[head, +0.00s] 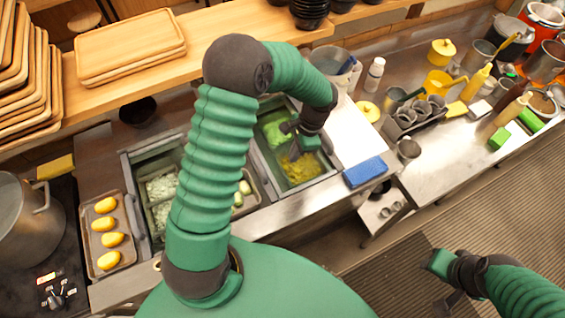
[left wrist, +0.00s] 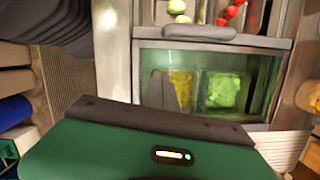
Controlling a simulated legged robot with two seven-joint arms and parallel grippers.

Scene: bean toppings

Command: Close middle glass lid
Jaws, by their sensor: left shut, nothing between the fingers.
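My left gripper (head: 291,141) is over the right-hand bin section, which holds green and yellow toppings. It is shut and empty. In the left wrist view its dark fingers (left wrist: 164,90) stand before a pane-like area over the yellow and green compartments. The middle section (head: 243,190) is mostly hidden behind my left arm; only some pale green pieces show. In the left wrist view, a grey handle bar (left wrist: 185,32) lies between the near section and one with green and red pieces. I cannot tell how the middle glass lid stands. My right gripper (head: 447,280) is low at the right, away from the counter.
A tray of yellow pieces (head: 106,225) and a large pot (head: 25,215) are at the left. A blue sponge (head: 365,172) lies on the counter's right part. A wooden shelf (head: 215,35) with trays and dark bowls runs behind the bins.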

